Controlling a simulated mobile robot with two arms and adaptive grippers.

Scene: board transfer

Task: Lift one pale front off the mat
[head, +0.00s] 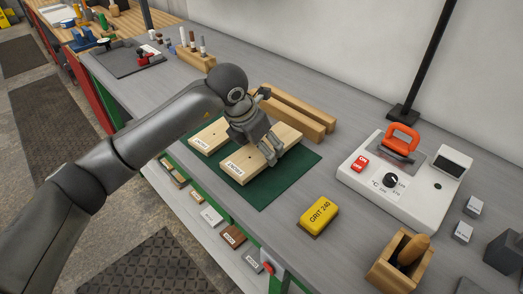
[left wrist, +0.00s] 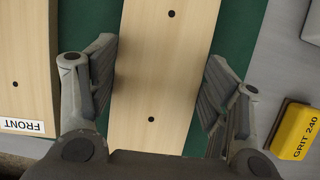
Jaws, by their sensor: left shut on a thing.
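Two pale wooden fronts marked FRONT lie side by side over a dark green mat (head: 284,180). My left gripper (head: 267,150) points down at the right-hand front (head: 250,162) and is shut on it across its width. In the left wrist view that front (left wrist: 160,75) runs between the two fingers, with two dark holes showing. I cannot tell whether it rests on the mat or is slightly above it. The other front (head: 207,137) lies to the left, partly behind my arm; it also shows in the left wrist view (left wrist: 22,70). My right gripper is out of view.
Wooden bars (head: 292,112) lie behind the mat. A yellow GRIT 240 block (head: 319,214) sits to its right, then a white control box (head: 400,190) with an orange-handled tool. A wooden box (head: 400,262) stands at the front right. The bench between mat and control box is clear.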

